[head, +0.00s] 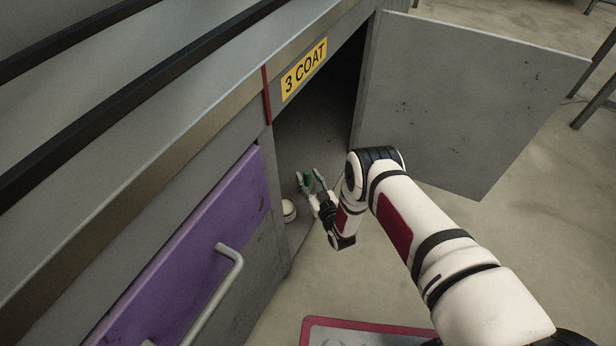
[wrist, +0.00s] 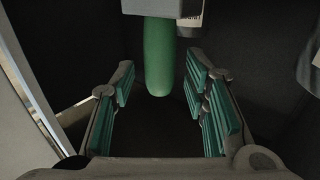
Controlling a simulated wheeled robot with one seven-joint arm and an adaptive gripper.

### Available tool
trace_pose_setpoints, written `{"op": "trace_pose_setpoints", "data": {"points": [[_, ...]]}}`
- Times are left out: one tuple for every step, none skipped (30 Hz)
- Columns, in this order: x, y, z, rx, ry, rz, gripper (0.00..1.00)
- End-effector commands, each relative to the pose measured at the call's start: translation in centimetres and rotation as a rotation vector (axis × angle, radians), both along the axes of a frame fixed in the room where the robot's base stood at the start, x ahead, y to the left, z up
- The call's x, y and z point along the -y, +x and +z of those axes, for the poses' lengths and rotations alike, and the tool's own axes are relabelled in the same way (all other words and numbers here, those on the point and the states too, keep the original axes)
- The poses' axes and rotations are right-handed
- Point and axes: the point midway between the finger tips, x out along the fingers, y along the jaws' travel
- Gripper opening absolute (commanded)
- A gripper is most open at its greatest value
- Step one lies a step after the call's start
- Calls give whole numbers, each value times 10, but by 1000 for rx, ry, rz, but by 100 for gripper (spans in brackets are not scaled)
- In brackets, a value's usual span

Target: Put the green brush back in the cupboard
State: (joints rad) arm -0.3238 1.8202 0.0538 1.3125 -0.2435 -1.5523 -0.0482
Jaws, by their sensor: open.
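The cupboard marked "3 COAT" (head: 313,130) stands open, its dark inside showing. My gripper (head: 311,181) reaches into its lower opening. In the wrist view my gripper (wrist: 160,78) is open, with green pads on both fingers. A green rounded bar (wrist: 158,50), which looks like the green brush's handle, extends from a pale grey block at the top edge. It shows between the spread fingers with gaps on both sides, so no grip on it shows. The rest of the brush is out of frame or hidden.
A purple drawer front (head: 185,250) with a metal handle is at left. A small white round item (head: 288,210) sits at the cupboard's lower left. Pale items (wrist: 308,65) show at the wrist view's right.

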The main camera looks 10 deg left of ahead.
Motion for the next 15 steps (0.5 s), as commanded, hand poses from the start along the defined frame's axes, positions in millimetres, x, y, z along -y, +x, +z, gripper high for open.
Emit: {"op": "trace_pose_setpoints", "data": {"points": [[5,-7,0,-6,-2,-1,42],[8,-12,1,-5,-2,-1,42],[12,-18,1,-6,-2,-1,42],[15,-23,2,-5,-2,-1,42],[19,-29,1,-6,-3,-1,42],[24,-37,1,-6,-3,-2,42],[27,-42,2,-5,-3,-2,42],[30,-47,2,-5,-3,-2,42],[34,-55,1,-5,-3,-1,42],[37,-60,1,-5,-3,-1,42],[40,-64,1,-5,-3,-1,42],[44,-70,2,-5,-2,-1,42],[46,-74,1,-5,-2,-1,42],[48,-78,1,-4,-1,-1,42],[51,-82,1,-4,-1,-1,42]]}}
